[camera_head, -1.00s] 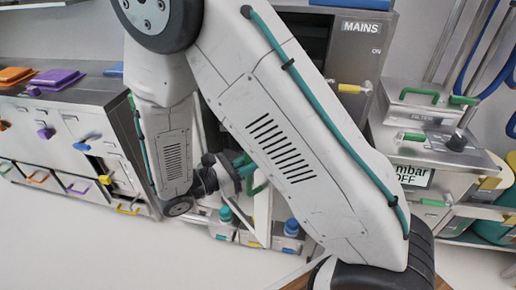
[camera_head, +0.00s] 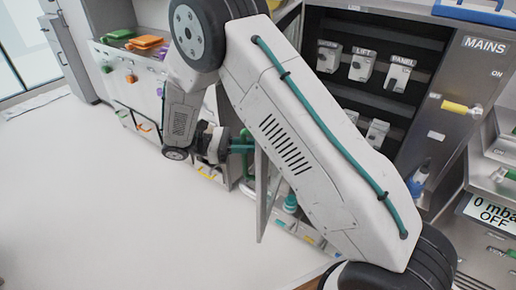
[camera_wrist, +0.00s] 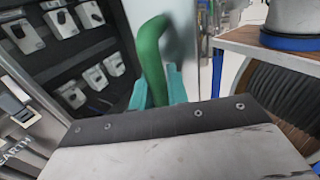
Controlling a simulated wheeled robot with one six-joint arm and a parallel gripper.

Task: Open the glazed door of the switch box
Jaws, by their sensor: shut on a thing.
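The switch box (camera_head: 436,122) is a grey metal cabinet marked MAINS, with a dark interior holding several white switches. Its glazed door (camera_head: 262,195) stands swung out from the box, seen nearly edge-on below my arm. My gripper (camera_head: 242,146) is at the door, partly hidden by my arm. In the wrist view, the teal fingers of my gripper (camera_wrist: 158,88) are shut on the green door handle (camera_wrist: 150,50). The switches inside the box also show at the left of the wrist view. The door's hinge side is hidden behind my arm.
A cabinet with coloured handles (camera_head: 128,85) stands at the back left. A panel with a display reading OFF (camera_head: 490,212) is at the right. In the wrist view, a wooden-topped stand (camera_wrist: 270,48) is at the right. The pale floor (camera_head: 90,210) at left is clear.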

